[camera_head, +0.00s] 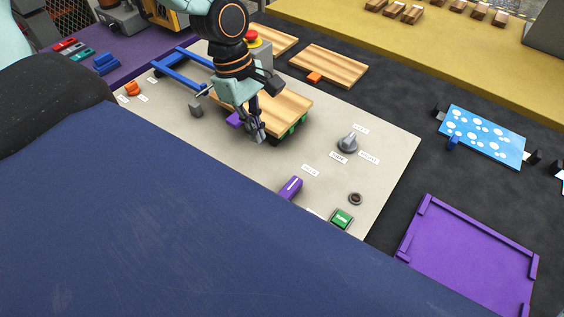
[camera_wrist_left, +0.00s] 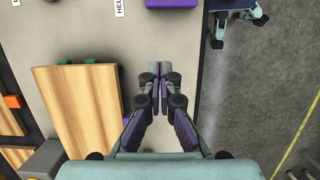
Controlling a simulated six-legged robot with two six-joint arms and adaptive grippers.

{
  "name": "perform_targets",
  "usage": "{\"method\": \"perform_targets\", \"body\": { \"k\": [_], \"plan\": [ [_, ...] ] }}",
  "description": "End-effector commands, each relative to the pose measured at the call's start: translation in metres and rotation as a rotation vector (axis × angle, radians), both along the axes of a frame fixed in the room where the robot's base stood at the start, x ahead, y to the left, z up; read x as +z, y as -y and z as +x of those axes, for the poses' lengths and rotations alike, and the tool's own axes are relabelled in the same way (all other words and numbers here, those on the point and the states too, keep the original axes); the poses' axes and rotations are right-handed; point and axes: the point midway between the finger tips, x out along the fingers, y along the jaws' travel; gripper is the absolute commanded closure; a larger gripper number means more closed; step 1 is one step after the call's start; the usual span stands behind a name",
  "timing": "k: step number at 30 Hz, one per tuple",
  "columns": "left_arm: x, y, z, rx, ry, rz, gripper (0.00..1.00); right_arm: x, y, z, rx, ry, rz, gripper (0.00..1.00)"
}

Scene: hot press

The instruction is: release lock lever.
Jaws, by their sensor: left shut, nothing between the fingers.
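A purple handle (camera_head: 291,187) stands on the pale panel (camera_head: 390,165) beside a white label; part of it shows at the top of the left wrist view (camera_wrist_left: 174,3). I take it to be the lock lever. My left gripper (camera_head: 258,137) is shut and empty, beside the near edge of a wooden board (camera_head: 284,106) and apart from the purple handle. Its closed fingers show in the left wrist view (camera_wrist_left: 160,75). My right gripper (camera_wrist_left: 238,28) shows partly at the top right of that view, fingers apart, over the floor.
A grey knob (camera_head: 348,142), a dark round button (camera_head: 355,199) and a green button (camera_head: 342,219) sit on the panel. A red button (camera_head: 252,36) is behind my left arm. A purple tray (camera_head: 470,260) lies to the right. My dark blue body covers the lower left.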

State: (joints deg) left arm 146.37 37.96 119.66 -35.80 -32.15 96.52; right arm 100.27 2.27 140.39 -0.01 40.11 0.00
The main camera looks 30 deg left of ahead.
Motion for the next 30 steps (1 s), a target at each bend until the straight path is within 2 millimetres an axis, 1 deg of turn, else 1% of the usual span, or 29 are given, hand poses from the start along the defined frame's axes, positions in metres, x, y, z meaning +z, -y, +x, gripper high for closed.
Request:
{"method": "perform_targets", "body": {
  "k": [5, 17, 24, 30],
  "plan": [
    [-0.025, 0.006, 0.0, -0.002, -0.007, 0.004, 1.0, -0.008, 0.0, 0.0, 0.0, 0.0, 0.0, 0.6],
    [-0.1, 0.024, 0.0, -0.003, -0.005, 0.003, 1.0, -0.041, 0.0, 0.0, 0.0, 0.0, 0.0, 0.6],
    [-0.098, 0.047, -0.001, -0.004, -0.001, 0.005, 1.0, -0.054, 0.0, 0.0, 0.0, 0.0, 0.0, 0.6],
    [-0.096, 0.059, -0.002, -0.004, 0.0, 0.003, 1.0, -0.062, 0.0, 0.0, 0.0, 0.0, 0.0, 0.6]
  ]
}}
